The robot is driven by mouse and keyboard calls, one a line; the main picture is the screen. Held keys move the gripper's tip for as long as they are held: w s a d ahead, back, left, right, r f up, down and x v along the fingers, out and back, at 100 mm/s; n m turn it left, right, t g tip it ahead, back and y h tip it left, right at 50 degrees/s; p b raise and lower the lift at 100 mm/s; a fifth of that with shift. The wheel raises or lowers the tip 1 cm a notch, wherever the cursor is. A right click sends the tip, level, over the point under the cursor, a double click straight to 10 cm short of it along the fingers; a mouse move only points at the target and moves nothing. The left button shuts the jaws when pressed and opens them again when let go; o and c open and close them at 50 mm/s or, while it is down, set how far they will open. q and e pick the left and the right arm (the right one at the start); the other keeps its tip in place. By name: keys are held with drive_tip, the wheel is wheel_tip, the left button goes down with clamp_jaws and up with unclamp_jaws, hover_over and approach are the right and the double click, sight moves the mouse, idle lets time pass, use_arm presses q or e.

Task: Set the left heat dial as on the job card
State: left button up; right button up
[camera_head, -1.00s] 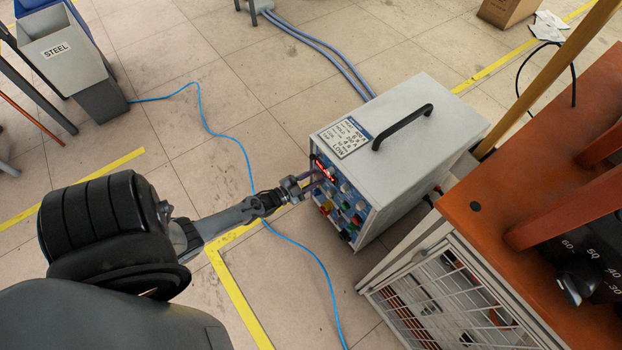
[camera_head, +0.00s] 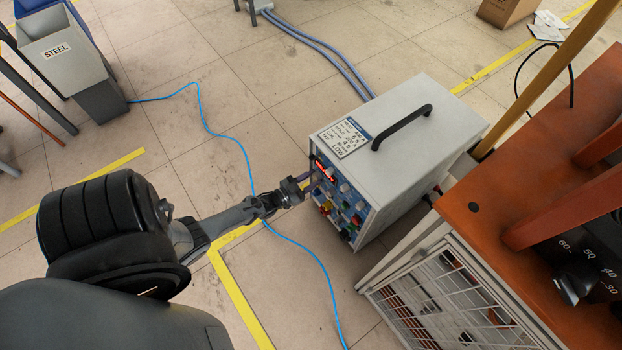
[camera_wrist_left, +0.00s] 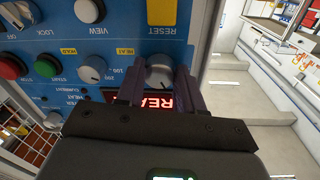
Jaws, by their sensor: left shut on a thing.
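The heater (camera_head: 408,125) is a pale grey box with a blue front panel of dials and buttons. The job card (camera_head: 343,138) lies on its top near the front edge; its print is too small to read fully, though "LOW" shows at the bottom. My left gripper (camera_head: 308,179) is at the upper left of the panel. In the left wrist view, which sees the panel upside down, the left heat dial (camera_wrist_left: 160,72) sits between the two dark fingers, which are shut on it. The fingers partly cover the red lit display (camera_wrist_left: 158,101).
Another grey dial (camera_wrist_left: 92,69) is beside the held one, with green and red buttons farther off. An orange-topped cart (camera_head: 480,215) with a wire cage stands close right of the heater. A blue cable (camera_head: 200,110) crosses the floor. A STEEL bin (camera_head: 65,55) is far left.

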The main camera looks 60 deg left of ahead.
use_arm(q)
drive_tip(key=shift+n, duration=1.1)
drive_tip(key=o, duration=1)
drive_tip(key=shift+o, duration=0.2)
drive_tip(key=shift+s, duration=0.1)
drive_tip(key=shift+s+d, duration=0.1)
drive_tip(key=shift+s, duration=0.15)
drive_tip(key=s+d+p, duration=0.1)
drive_tip(key=s+p, duration=0.2)
drive_tip(key=s, duration=0.7)
drive_tip(key=shift+f, duration=0.25)
